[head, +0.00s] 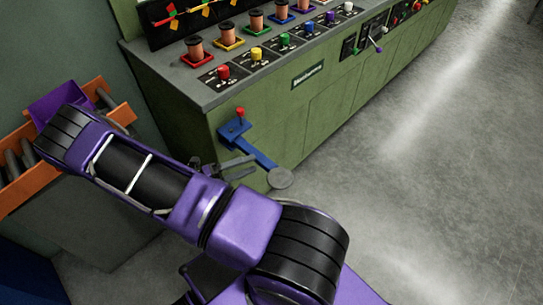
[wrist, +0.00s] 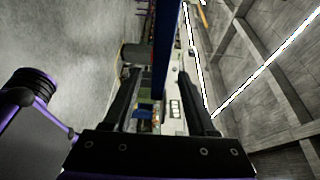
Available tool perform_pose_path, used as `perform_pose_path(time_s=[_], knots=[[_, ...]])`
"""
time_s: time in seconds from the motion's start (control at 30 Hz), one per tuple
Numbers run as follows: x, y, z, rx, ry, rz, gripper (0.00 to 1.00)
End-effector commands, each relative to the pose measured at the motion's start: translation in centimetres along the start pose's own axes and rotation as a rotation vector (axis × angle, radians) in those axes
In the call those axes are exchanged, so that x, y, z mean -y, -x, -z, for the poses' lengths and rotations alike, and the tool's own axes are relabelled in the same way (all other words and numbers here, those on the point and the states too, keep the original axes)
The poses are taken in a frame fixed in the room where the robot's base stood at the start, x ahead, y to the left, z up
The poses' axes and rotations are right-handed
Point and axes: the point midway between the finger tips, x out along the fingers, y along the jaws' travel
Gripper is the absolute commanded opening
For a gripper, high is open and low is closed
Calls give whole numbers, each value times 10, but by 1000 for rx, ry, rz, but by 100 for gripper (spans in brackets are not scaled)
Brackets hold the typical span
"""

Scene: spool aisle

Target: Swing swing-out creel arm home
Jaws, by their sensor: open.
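The swing-out creel arm (head: 256,154) is a blue bar on a blue bracket with a red knob (head: 240,112), at the near corner of the green cabinet. It sticks out from the cabinet and ends in a grey disc (head: 281,179). My gripper (head: 252,166) is open, its dark fingers beside the bar just short of the disc. In the wrist view a dark blue bar (wrist: 163,45), apparently the creel arm, runs upright between the two open fingers. I cannot tell whether either finger touches it.
The green cabinet (head: 325,105) carries a row of spools and coloured knobs on top. An orange rack (head: 28,188) with grey cylinders stands at the left, beside my arm. The grey floor (head: 440,190) to the right is clear.

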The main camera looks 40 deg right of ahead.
Motion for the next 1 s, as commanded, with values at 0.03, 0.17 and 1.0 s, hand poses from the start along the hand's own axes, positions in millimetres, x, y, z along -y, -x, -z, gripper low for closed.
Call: perform_pose_path(time_s=[0.03, 0.17, 1.0], knots=[[0, -13, 0, -3, 1, 4, 57], [0, -39, 0, -2, 1, 3, 57], [0, -79, 0, 0, -1, -1, 23]])
